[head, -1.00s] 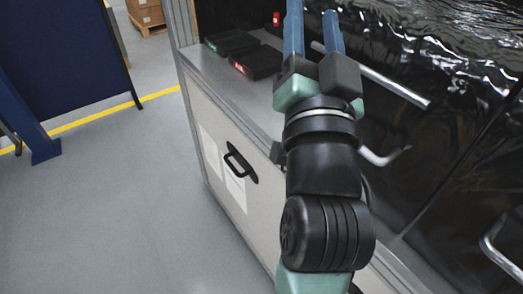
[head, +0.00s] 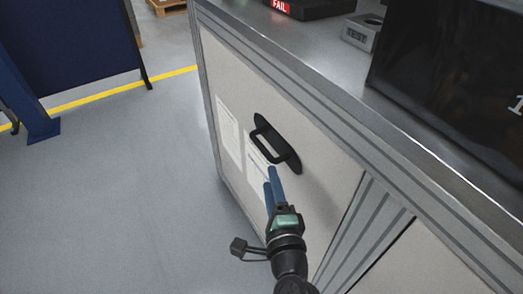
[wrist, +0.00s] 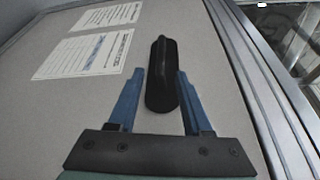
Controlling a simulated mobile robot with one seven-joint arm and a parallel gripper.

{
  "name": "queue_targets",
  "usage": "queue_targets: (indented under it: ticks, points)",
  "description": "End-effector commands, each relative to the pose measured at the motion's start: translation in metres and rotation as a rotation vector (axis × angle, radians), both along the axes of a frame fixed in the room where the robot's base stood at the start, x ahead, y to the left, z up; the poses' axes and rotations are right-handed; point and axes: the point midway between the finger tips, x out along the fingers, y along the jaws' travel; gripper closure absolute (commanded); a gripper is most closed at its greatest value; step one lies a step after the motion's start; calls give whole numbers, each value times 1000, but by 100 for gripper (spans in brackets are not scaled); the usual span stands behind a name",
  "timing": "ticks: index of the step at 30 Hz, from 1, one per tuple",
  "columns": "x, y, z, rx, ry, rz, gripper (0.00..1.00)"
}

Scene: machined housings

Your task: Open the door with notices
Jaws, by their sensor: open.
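The door with notices (head: 318,188) is a light grey panel on the front of a metal-framed bench, and it looks shut. Two white notices (head: 229,130) are on it, left of a black bar handle (head: 272,146). My gripper (head: 272,180) is in front of the door, just below the handle in the head view. In the wrist view the blue fingers of my gripper (wrist: 157,82) are apart, one on each side of the black handle (wrist: 162,85). I cannot tell whether either finger touches the handle.
The bench top (head: 340,60) above the door carries a black tray with a red FAIL label (head: 305,8), a grey TEST box (head: 361,33) and a dark screen or panel (head: 450,70). Open grey floor (head: 120,190) lies to the left. A dark blue partition (head: 70,45) stands farther back.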

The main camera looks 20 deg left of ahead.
Motion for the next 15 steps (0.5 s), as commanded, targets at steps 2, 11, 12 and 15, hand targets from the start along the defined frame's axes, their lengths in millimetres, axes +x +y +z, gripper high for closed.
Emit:
queue_targets:
  ticks: [2, 11, 12, 15]
  points:
    - [9, 6, 1, 0, -3, 3, 50]
    - [59, 35, -4, -2, -5, 3, 50]
    - [66, 39, -4, -2, -5, 3, 50]
    - [80, 47, -6, -3, -5, 3, 50]
